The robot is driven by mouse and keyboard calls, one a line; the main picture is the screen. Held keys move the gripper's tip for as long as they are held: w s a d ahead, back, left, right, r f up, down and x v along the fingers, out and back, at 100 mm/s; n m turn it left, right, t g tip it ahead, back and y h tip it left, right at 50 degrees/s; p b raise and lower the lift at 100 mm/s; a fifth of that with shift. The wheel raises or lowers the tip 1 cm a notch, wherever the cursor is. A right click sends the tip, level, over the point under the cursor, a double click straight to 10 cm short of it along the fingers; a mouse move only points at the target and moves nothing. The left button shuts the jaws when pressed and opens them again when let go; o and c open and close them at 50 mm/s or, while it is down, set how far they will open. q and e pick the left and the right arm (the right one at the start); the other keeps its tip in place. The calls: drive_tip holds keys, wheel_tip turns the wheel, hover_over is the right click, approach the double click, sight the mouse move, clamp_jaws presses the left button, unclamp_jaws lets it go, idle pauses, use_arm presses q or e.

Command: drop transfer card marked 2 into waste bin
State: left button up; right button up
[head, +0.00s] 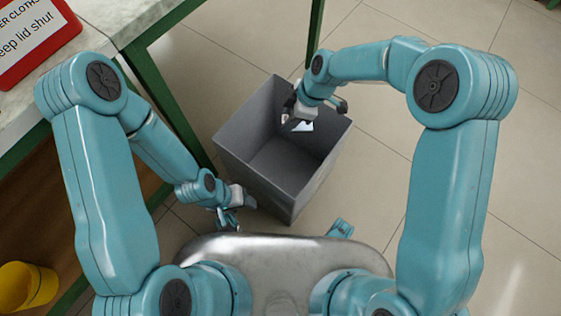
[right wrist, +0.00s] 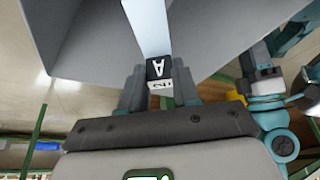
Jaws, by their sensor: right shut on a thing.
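The grey waste bin (head: 245,118) stands open on the floor in the middle of the head view; its grey wall also fills much of the upper right wrist view (right wrist: 222,28). My right gripper (head: 297,117) is over the bin's opening, near its far side. It is shut on a pale transfer card (head: 304,127), seen in the right wrist view as a light strip (right wrist: 151,28) between the fingers (right wrist: 158,88). A black patch with an A and a white patch with a sideways mark, possibly a 2, show at its held end. My left gripper (head: 229,214) is low beside the bin's near left side; its jaws are unclear.
A bench with a pale top (head: 108,22) and green frame stands at the left, its green leg close to the bin. A red-edged sign (head: 36,38) lies on it, and a yellow container (head: 28,287) is below. Tiled floor (head: 380,185) is clear right of the bin.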

wheel_tip(320, 180, down, 4)
drive_tip(key=shift+f+b, duration=0.1)
drive_tip(key=shift+b, duration=0.7)
drive_tip(key=o, duration=0.9)
drive_tip(key=shift+o, duration=0.2)
drive_tip(key=p+v, duration=0.5)
drive_tip(key=v, duration=1.1)
drive_tip(key=shift+r, duration=0.3)
